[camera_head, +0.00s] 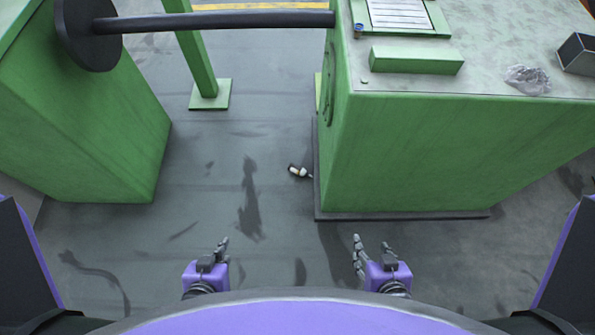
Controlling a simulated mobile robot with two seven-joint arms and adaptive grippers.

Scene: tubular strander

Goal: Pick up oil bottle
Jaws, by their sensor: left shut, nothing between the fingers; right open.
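A small bottle (299,171), white and brown with a dark end, lies on its side on the grey floor, close to the base of the right green machine. It looks like the oil bottle, but its label is too small to read. My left gripper (222,250) is shut and empty, below and left of the bottle in the picture. My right gripper (371,252) is open and empty, below and right of the bottle. Neither gripper touches it.
A green machine block (440,150) on a dark plinth (400,215) stands right of the bottle. Another green block (80,125) stands at left.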

